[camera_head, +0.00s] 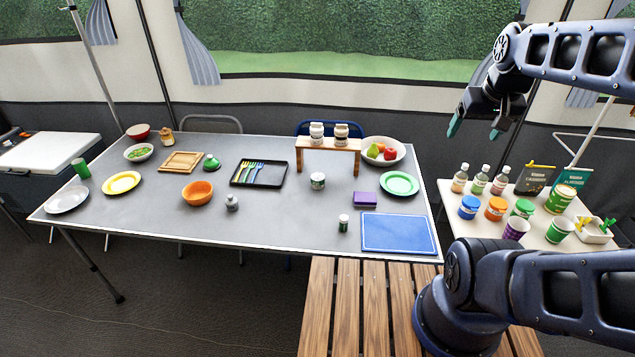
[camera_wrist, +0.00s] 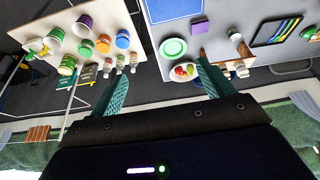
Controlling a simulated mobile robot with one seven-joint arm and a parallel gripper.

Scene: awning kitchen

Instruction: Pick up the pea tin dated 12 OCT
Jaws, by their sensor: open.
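No date can be read on any tin, so I cannot tell which one is dated 12 OCT. A large green tin with a pale label (camera_head: 559,200) stands upright on the right side table; it also shows in the wrist view (camera_wrist: 67,65). A small pale tin (camera_head: 318,181) stands on the long grey table, in front of the wooden riser. A green cylinder (camera_head: 81,168) stands near that table's left end. Whether these hold peas is too small to tell. My gripper (camera_head: 477,128) is open and empty, raised above the gap between the tables, apart from everything; its fingers show in the wrist view (camera_wrist: 160,85).
The side table (camera_head: 470,226) is crowded with jars, bottles, cups and a white caddy (camera_head: 594,231). On the grey table (camera_head: 278,222), two jars stand on the riser (camera_head: 328,144); a fruit bowl (camera_head: 383,145) is beside it. The blue board (camera_head: 398,233) is bare.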

